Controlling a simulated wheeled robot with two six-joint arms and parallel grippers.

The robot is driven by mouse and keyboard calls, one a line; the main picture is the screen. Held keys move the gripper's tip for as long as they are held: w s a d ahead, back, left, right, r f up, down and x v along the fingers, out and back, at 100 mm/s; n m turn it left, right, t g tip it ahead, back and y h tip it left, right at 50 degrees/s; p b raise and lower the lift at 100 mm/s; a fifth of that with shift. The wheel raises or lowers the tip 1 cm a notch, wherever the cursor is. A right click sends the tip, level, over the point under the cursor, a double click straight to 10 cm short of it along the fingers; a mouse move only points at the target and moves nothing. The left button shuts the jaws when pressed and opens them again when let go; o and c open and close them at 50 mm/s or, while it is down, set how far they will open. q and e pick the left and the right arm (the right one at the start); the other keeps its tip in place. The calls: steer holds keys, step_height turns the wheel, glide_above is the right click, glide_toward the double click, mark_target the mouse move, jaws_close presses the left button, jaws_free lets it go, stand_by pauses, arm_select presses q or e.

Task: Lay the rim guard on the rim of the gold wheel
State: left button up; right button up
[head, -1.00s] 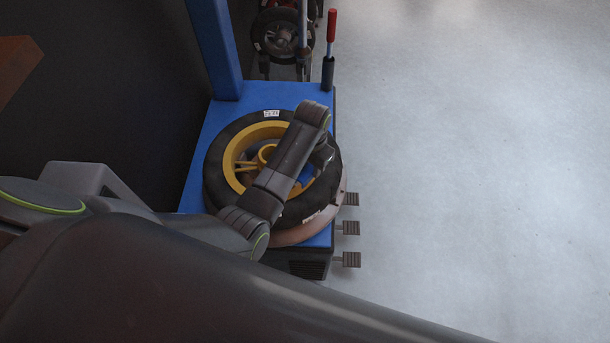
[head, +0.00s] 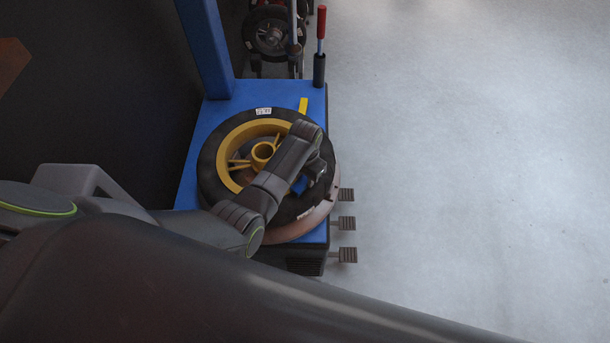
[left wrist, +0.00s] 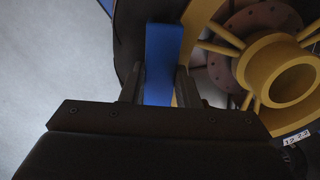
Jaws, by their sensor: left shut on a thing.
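The gold wheel (head: 240,140) lies flat with its black tyre (head: 209,165) on the turntable of a blue tyre machine. My left gripper (head: 314,172) is over the wheel's right side, partly hidden by its own arm. In the left wrist view my left gripper (left wrist: 161,82) is shut on the blue rim guard (left wrist: 163,52), which extends beyond the fingers over the tyre and the gold rim's edge (left wrist: 196,16). The guard also shows as a small blue patch in the head view (head: 299,186). I cannot tell whether it touches the rim. My right gripper is not in view.
The machine's blue post (head: 207,50) rises at the back left. A red-handled lever (head: 320,45) stands at the back right. A yellow strip (head: 303,105) shows beyond the tyre. Several pedals (head: 346,222) stick out on the right. The floor to the right is clear.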

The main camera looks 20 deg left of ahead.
mark_target(306, 178)
arm_select(q)
steer(key=o, duration=0.9)
steer(key=shift+f, duration=0.1)
steer(key=shift+o, duration=0.2)
steer(key=shift+r, duration=0.2)
step_height(306, 178, up, 12)
steer(key=shift+f, duration=0.1)
